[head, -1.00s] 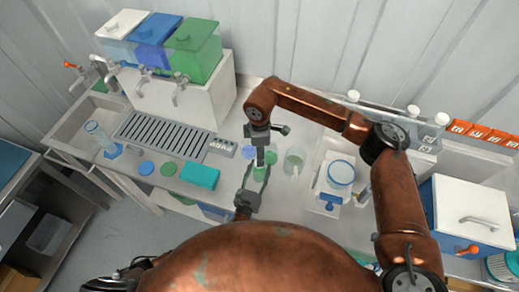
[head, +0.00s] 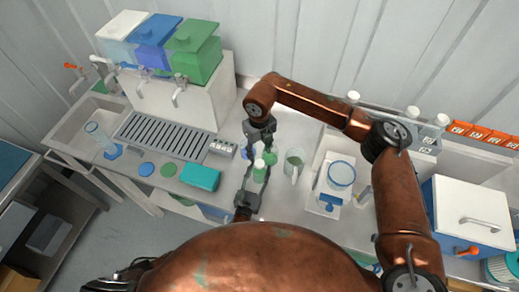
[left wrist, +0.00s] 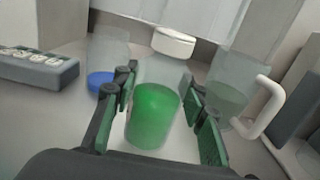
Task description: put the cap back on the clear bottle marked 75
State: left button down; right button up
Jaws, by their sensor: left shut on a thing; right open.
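A clear bottle with green contents (left wrist: 153,115) stands between the fingers of my left gripper (left wrist: 163,117), which is shut on it. It also shows in the head view (head: 259,175) at the tips of my left gripper (head: 256,172). A white cap (left wrist: 174,42) sits at the top of this bottle; in the head view the cap (head: 259,163) shows as a small pale disc. I cannot tell how firmly it sits. No 75 mark is legible. My right gripper (head: 261,146) is open and empty just above and behind the cap.
A clear mug (left wrist: 235,105) with a white handle stands close on the right. A clear vessel with a blue base (left wrist: 103,80) is behind left. A grey button box (left wrist: 38,68) lies left.

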aim_at(260, 163)
jog(key=n, duration=0.6)
jog(key=shift+r, duration=0.25)
jog(key=n, duration=0.6)
jog(key=shift+r, duration=0.25)
jog(key=shift+f, duration=0.1)
jog(key=shift+f, duration=3.95)
jog(key=shift+c, duration=0.6)
